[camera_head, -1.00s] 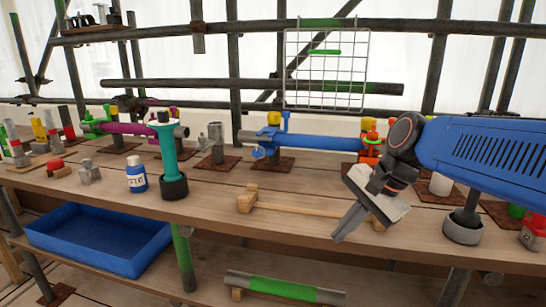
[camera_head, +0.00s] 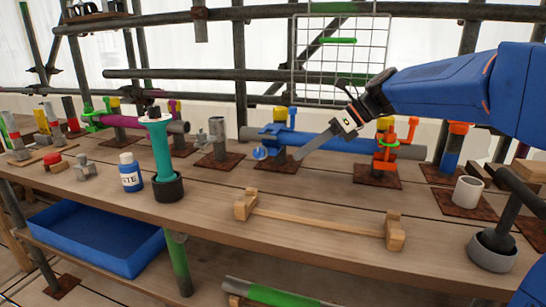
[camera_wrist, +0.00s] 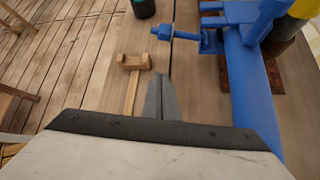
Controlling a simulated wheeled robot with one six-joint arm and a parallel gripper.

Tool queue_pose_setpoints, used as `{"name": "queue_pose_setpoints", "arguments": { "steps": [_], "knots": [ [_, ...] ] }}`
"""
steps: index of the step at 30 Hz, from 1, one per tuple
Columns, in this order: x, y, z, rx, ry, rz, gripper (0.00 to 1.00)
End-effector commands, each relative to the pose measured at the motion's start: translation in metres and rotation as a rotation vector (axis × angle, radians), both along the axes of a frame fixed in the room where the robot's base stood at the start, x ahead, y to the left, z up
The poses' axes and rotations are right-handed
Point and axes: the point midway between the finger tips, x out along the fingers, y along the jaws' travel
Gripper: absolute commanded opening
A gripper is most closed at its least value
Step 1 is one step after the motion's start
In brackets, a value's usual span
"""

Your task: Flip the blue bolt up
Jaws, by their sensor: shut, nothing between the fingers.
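The blue bolt (camera_head: 261,153) sticks out toward the front from a blue clamp (camera_head: 278,131) on the left part of a blue tube (camera_head: 328,144). In the wrist view the bolt (camera_wrist: 178,34) lies about level across the picture, with a nut near its free end, beyond my fingertips. My gripper (camera_head: 299,156) is shut and empty, reaching in from the right in front of the tube, its tips to the right of the bolt and apart from it. In the wrist view my gripper (camera_wrist: 162,82) points toward the bolt, with the tube (camera_wrist: 248,85) to its right.
An orange clamp (camera_head: 386,147) stands at the tube's right part. A wooden cradle (camera_head: 310,219) lies in front on the bench. A teal post (camera_head: 160,146) in a black base and a blue bottle (camera_head: 130,172) stand to the left. A wire rack (camera_head: 342,55) hangs behind.

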Motion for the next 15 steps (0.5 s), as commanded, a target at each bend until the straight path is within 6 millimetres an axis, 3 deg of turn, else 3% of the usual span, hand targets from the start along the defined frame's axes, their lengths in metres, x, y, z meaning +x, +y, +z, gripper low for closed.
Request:
{"name": "queue_pose_setpoints", "arguments": {
  "steps": [15],
  "knots": [
    [0.0009, 0.0099, -0.0079, 0.001, 0.001, 0.001, 0.00]
  ]
}}
